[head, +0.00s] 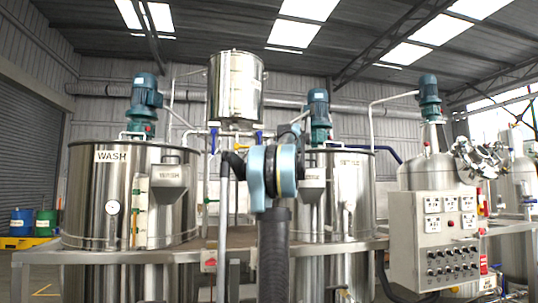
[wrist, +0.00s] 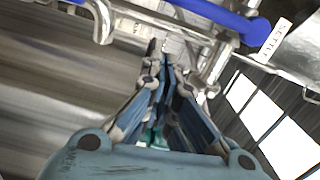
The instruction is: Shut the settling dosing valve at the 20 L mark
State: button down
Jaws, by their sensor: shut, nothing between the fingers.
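In the wrist view a blue lever handle (wrist: 230,18) runs across the top on metal pipework, beside a white tag (wrist: 275,40) whose readable letters begin "SETTL". My gripper (wrist: 165,58) is shut and empty, its fingertips below and left of that handle; I cannot tell whether they touch anything. In the head view a raised steel vessel (head: 236,88) stands above the pipes, with a blue handle (head: 258,137) below it, upright in the picture. The settling tank (head: 352,195) is partly hidden behind my arm, which also largely hides my gripper. No 20 L mark is readable.
The WASH tank (head: 90,200) with its gauge and hopper stands left. A control panel (head: 447,240) with switches stands right. A steel frame rail (head: 120,256) runs along the front. Pipes crowd the space around my gripper.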

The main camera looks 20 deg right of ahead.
jog(key=s, duration=0.8)
jog(key=shift+s+a, duration=0.4)
jog(key=s+a+f+n+g+y, duration=0.25)
jog(key=s+a+f+n, duration=0.2)
jog(key=a+f, duration=0.5)
jog(key=s+a+f+n+g+y, duration=0.25)
jog(key=s+a+f, duration=0.45)
jog(key=f, duration=0.4)
jog(key=s+a+f+n+g+y, duration=0.1)
jog(key=s+a+f+n+g, duration=0.25)
jog(key=a+f, duration=0.7)
jog(key=s+a+f+n+g+h, duration=0.1)
jog(key=s+a+f+n+g, duration=0.1)
jog(key=s+f, duration=0.7)
jog(key=s+a+f+n+g, duration=0.1)
jog(key=s+f+n+g, duration=0.15)
jog(key=s+f, duration=0.7)
jog(key=s+d+f+n+g+h, duration=0.1)
jog(key=s+d+f+h, duration=0.1)
jog(key=s+f, duration=0.4)
jog(key=s+d+f+n+g+h, duration=0.1)
jog(key=s+f, duration=0.6)
jog(key=f, duration=0.8)
jog(key=shift+d+n+g+h, duration=0.3)
jog(key=shift+d+g+h, duration=0.1)
jog(key=shift+d+h, duration=0.1)
